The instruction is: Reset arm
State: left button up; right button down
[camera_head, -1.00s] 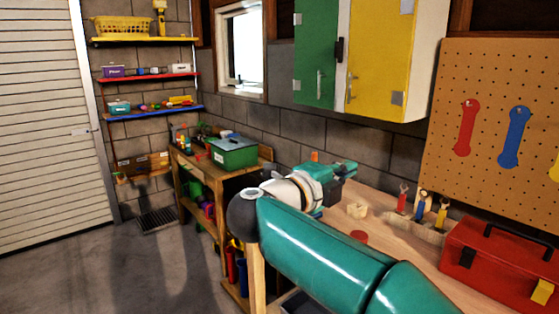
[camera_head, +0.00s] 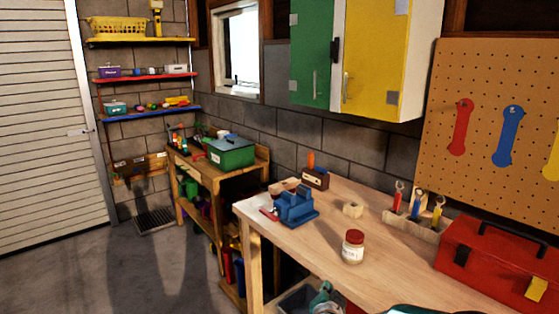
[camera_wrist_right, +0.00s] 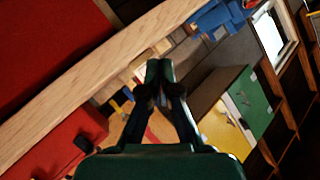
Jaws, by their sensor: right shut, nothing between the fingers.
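My right gripper (camera_wrist_right: 159,72) shows in the wrist view with its dark fingers together, shut and empty. A piece of my teal right arm shows at the bottom edge of the head view. The gripper appears below or in front of the wooden workbench (camera_head: 318,242), apart from the things on it. My left gripper is in neither view.
A grey bin (camera_head: 297,301) is below. Open floor (camera_head: 130,270) lies left.

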jog(key=s+f+n+g+y, duration=0.2)
jog(key=s+f+g, duration=0.1)
jog(key=s+f, duration=0.55)
jog(key=s+f+n+g+y, duration=0.1)
jog(key=s+f+n+g, duration=0.2)
jog(key=s+f, duration=0.55)
jog(key=s+f+n+g+y, duration=0.1)
jog(key=s+f+g, duration=0.2)
jog(key=s, duration=0.7)
jog(key=s+f+n+g+y, duration=0.1)
jog(key=s+f+g, duration=0.3)
jog(key=s, duration=0.7)
notch_tip(320, 180, down, 3)
jog(key=shift+r+g+y, duration=0.2)
jog(key=shift+g+y, duration=0.1)
jog(key=shift+y, duration=0.3)
jog(key=shift+a, duration=0.1)
